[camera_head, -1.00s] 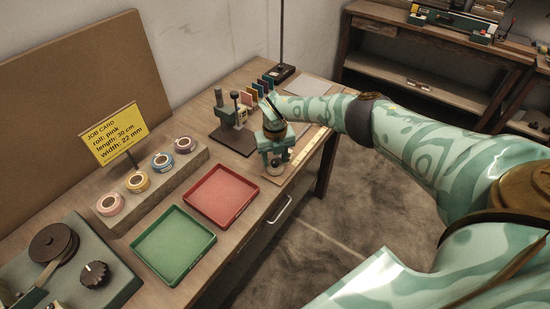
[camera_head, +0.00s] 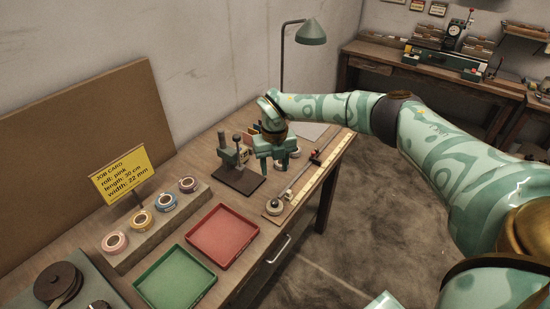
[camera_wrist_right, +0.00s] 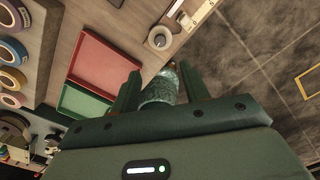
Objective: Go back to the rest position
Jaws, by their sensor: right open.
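My right gripper (camera_head: 277,165) hangs fingers-down above the back of the workbench, beside the dark-based stand (camera_head: 238,178). Its two fingers are apart in the right wrist view (camera_wrist_right: 157,85), with nothing gripped. A patterned green rounded part shows below and between them. A small tape roll (camera_head: 274,206) lies at the near end of the ruler board (camera_head: 300,190); it also shows in the right wrist view (camera_wrist_right: 160,38). My left gripper is not in view.
Several tape rolls, including a pink one (camera_head: 115,242), sit on a grey rack. A red tray (camera_head: 222,234) and a green tray (camera_head: 174,281) lie in front. A lamp (camera_head: 311,33) stands behind my gripper. Open floor lies right of the bench.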

